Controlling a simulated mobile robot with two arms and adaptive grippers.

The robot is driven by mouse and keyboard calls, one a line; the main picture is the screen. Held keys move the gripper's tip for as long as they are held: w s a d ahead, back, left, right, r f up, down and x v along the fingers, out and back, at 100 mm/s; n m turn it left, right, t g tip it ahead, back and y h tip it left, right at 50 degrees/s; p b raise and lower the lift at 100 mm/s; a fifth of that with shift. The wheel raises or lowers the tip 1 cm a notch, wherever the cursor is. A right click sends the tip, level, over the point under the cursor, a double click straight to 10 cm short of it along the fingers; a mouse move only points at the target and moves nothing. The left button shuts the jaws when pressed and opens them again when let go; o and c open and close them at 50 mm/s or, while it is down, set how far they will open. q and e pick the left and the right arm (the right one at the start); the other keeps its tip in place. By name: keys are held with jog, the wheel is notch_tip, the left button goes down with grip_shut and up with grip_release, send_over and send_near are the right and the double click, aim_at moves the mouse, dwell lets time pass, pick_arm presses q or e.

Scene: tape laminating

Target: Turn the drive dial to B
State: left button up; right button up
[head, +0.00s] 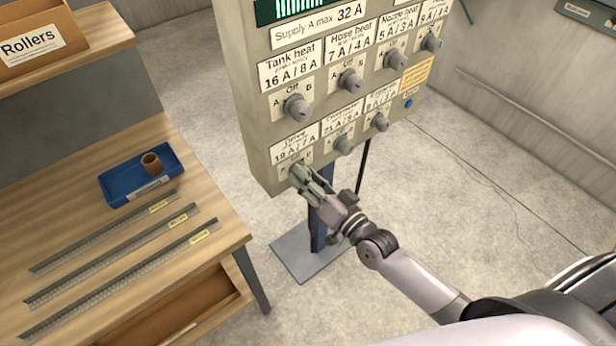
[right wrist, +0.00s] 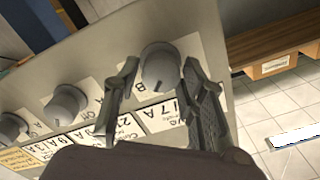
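The drive dial is a round grey knob at the lower left of the beige control panel (head: 255,150), under the label "Drive 19 A / 7 A". In the right wrist view the drive dial (right wrist: 159,66) sits between the two fingers of my right gripper (right wrist: 160,75), with a narrow gap visible on each side. In the head view my right gripper (head: 305,178) is at the panel's lower edge and covers part of the dial. My left gripper is not in view.
Several similar knobs, such as the tank heat dial (head: 297,107) above and the neighbouring dial (head: 343,146), are close by. A wooden bench (head: 215,215) with a blue tray (head: 117,190) and metal strips stands at left. Floor right of the panel is clear.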

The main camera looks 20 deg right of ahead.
jog(key=shift+o, duration=1.1)
jog(key=v, duration=1.2)
